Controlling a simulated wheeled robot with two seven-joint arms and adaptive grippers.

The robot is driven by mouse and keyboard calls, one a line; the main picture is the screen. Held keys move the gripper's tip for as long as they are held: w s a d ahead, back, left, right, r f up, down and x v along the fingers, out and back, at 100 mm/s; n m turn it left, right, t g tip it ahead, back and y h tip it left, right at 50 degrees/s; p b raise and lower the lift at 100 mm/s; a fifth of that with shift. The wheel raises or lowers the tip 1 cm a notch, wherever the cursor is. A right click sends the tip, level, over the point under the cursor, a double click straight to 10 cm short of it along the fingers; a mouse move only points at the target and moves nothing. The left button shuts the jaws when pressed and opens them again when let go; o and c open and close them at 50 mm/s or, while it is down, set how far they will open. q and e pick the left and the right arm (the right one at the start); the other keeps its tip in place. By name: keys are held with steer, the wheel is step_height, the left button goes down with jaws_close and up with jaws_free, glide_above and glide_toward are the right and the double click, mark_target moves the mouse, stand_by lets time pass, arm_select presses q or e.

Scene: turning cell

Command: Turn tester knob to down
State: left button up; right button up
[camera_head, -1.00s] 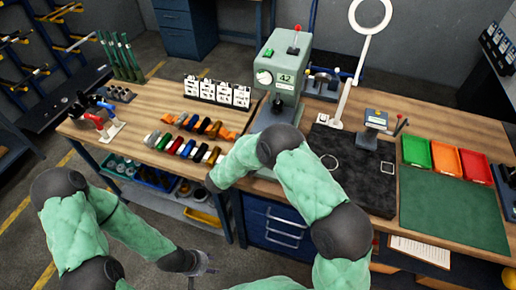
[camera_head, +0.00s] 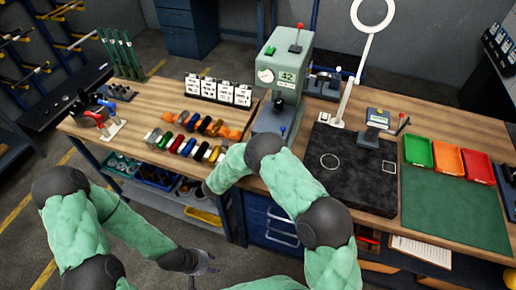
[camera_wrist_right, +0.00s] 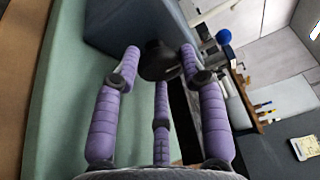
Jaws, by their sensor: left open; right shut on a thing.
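The tester (camera_head: 290,66) is a grey-green bench machine with a display reading 42, standing at the back middle of the bench. A pale round dial (camera_head: 265,76) is on its front. In the right wrist view, my right gripper (camera_wrist_right: 160,62) has its purple fingers around a dark round knob (camera_wrist_right: 156,56) beside a pale green surface. A blue ball (camera_wrist_right: 223,37) is just right of the fingers. My right gripper is hidden in the head view. My left gripper (camera_head: 203,262) is open and empty, low in front of the bench.
A red-tipped lever (camera_head: 297,38) rises from the tester's top. Coloured parts (camera_head: 187,141) and a row of white cards (camera_head: 218,91) are to its left. A dark mat (camera_head: 350,180), a ring lamp (camera_head: 371,14) and green, orange and red trays (camera_head: 446,157) are to its right.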

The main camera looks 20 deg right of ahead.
steer(key=shift+s+f, duration=0.15)
steer(key=shift+f, duration=0.1)
stand_by(0.3)
steer(key=o, duration=1.1)
steer(key=shift+d, duration=0.1)
steer(key=shift+o, duration=0.2)
steer(key=shift+r, duration=0.1)
steer(key=shift+s+a, duration=0.15)
steer(key=shift+a, duration=0.4)
steer(key=v, duration=1)
steer(key=shift+s+a, duration=0.3)
steer(key=shift+a, duration=0.1)
